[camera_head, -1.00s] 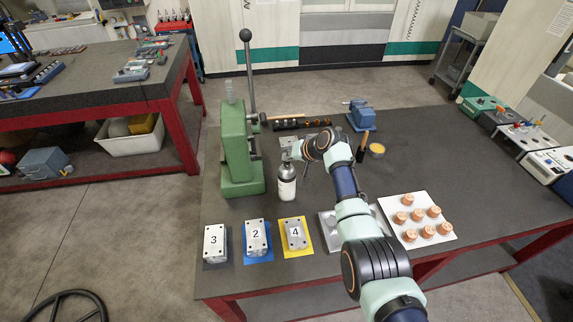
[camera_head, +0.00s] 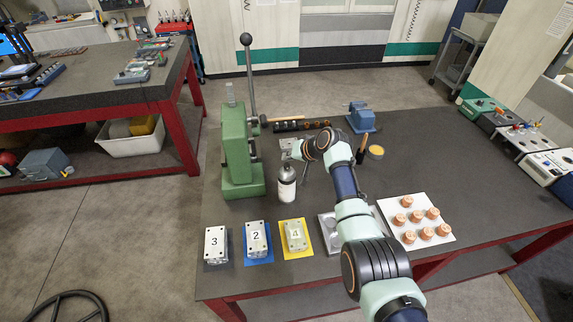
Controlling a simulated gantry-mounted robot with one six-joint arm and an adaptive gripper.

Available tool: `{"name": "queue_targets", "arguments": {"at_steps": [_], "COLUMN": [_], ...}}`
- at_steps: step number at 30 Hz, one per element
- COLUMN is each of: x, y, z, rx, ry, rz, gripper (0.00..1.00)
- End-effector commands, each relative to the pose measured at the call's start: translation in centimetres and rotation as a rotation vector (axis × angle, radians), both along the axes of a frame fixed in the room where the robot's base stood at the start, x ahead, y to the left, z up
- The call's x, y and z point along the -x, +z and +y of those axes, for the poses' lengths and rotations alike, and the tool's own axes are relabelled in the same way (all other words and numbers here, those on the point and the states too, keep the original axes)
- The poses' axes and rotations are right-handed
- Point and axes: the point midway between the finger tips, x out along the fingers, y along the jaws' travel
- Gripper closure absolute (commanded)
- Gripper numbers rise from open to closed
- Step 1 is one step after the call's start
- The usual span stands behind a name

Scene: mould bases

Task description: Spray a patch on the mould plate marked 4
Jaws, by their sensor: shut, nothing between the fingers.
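The mould plate marked 4 (camera_head: 295,237) lies on a yellow mat (camera_head: 309,253) on the table. Its top looks a little tinted, and the number is paler. The mould plates marked 2 (camera_head: 256,239) and 3 (camera_head: 215,243) lie to its left, on a blue mat and a dark mat. A spray bottle (camera_head: 287,188) with a white label stands upright behind plate 4. My gripper (camera_head: 287,150) is shut and empty, just above and behind the bottle's top. The fingertips are small here, and I cannot tell whether they touch the bottle.
A green lever press (camera_head: 236,160) stands left of the bottle. A white sheet with several copper-coloured pieces (camera_head: 416,217) lies right of my arm. A metal plate (camera_head: 327,220) is partly hidden by my arm. A blue vise (camera_head: 361,117) stands behind.

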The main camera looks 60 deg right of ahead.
Motion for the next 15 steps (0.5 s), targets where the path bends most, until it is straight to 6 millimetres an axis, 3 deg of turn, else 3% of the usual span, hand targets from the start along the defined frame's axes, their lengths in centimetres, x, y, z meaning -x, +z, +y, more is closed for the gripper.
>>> {"name": "queue_targets", "arguments": {"at_steps": [7,15], "x": [0.0,0.0], "y": [0.4,3.6], "z": [0.0,0.0], "rx": [0.000,0.001], "ry": [0.000,0.000], "rz": [0.000,0.000], "gripper": [1.00,1.00]}}
